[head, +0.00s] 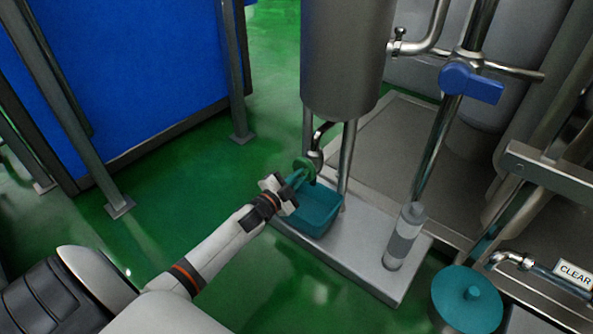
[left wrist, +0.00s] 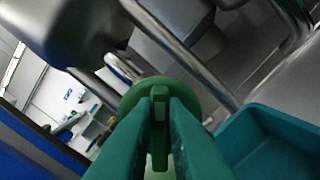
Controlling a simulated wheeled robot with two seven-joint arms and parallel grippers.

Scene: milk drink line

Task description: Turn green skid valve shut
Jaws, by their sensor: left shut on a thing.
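The green skid valve (head: 305,167) sits under the steel tank (head: 346,60), at the end of a short bent outlet pipe. In the left wrist view its round green body and upright bar handle (left wrist: 160,112) are close ahead. My left gripper (head: 297,178) reaches it from the lower left, with its teal fingers on both sides of the handle. In the left wrist view the fingers (left wrist: 160,135) are shut on the handle, and they hide part of it. My right gripper is in neither view.
A teal bin (head: 318,214) stands on the skid base (head: 350,262) just below the valve. Tank legs (head: 347,158) stand close by. A blue valve handle (head: 471,83) is on a pipe to the right, above a grey cylinder (head: 404,238). Green floor is clear at left.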

